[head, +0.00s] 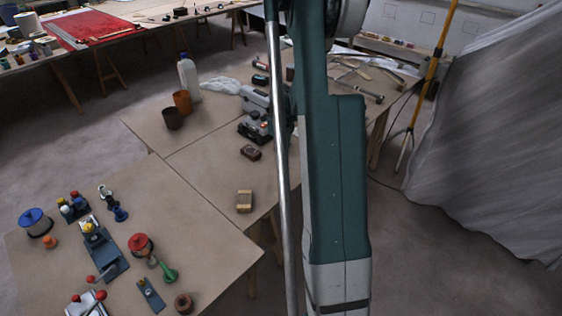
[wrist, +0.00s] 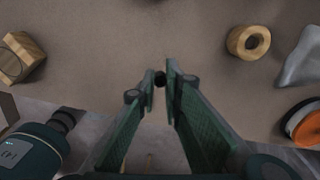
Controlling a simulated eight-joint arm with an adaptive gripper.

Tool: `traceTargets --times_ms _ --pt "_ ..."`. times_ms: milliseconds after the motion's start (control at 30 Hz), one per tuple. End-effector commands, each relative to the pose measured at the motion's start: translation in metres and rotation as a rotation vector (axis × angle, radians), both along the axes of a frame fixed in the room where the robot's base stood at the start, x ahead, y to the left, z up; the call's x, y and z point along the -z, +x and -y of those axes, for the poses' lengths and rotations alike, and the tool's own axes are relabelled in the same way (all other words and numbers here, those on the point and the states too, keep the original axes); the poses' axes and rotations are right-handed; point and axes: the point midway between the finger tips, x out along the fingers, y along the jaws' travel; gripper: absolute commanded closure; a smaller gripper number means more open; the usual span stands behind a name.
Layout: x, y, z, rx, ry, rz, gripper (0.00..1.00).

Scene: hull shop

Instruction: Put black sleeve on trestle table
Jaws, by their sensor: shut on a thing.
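My gripper (wrist: 161,74) is shut on the small black sleeve (wrist: 160,80), which shows as a dark round end between the fingertips in the wrist view. Below it is a brown tabletop (wrist: 120,45); I cannot tell whether the sleeve touches it. In the head view my arm fills the middle, and neither my gripper nor the sleeve shows. Wooden-topped tables stand there: one at front left (head: 190,222), one in the middle (head: 205,150) and a long one at the back (head: 150,18). I cannot tell which one lies under my gripper.
In the wrist view, a wooden ring (wrist: 248,42), a grey piece (wrist: 302,58) and an orange and black round thing (wrist: 304,123) lie right. A wooden block (wrist: 20,58) lies left. The table edge runs below the gripper. In the head view, a grey sheet (head: 490,140) hangs right.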

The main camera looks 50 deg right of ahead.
Motion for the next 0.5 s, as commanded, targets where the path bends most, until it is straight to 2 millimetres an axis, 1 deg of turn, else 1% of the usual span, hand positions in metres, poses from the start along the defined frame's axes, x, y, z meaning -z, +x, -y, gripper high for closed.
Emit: traceTargets --times_ms 167,500 --pt "0.002 0.0 0.0 0.0 0.0 0.0 0.98" --pt "0.034 0.0 0.0 0.0 0.0 0.0 0.98"
